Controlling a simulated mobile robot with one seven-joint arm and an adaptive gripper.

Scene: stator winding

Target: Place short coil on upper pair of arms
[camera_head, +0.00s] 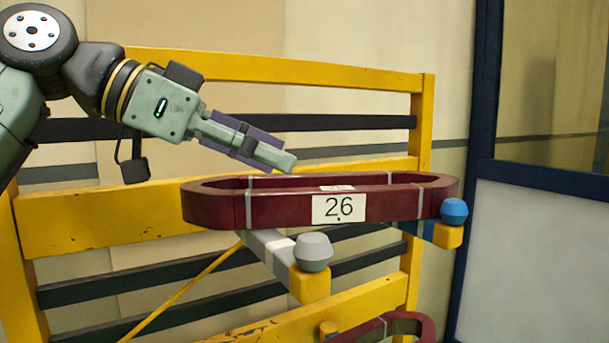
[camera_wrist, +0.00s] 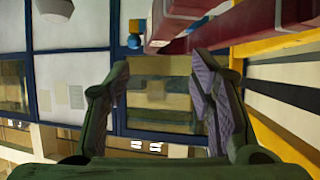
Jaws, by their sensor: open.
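A dark red oblong coil (camera_head: 285,208) labelled 26 lies level across a pair of arms on the yellow rack. The left arm (camera_head: 268,250) is grey with a yellow end and a grey knob (camera_head: 313,252). The right arm (camera_head: 418,231) is blue with a yellow end and a blue knob (camera_head: 454,211). My gripper (camera_head: 285,163) is just above the coil's far side and looks apart from it. In the wrist view, my gripper (camera_wrist: 160,75) is open with nothing between its fingers. The coil (camera_wrist: 240,25) shows there at the upper right, outside the fingers.
The yellow rack (camera_head: 90,215) with dark crossbars stands behind the coil. Part of another dark red coil (camera_head: 415,326) shows below, near a small yellow arm end (camera_head: 328,328). A dark blue framed partition (camera_head: 480,165) stands at right. The space above the coil's right half looks free.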

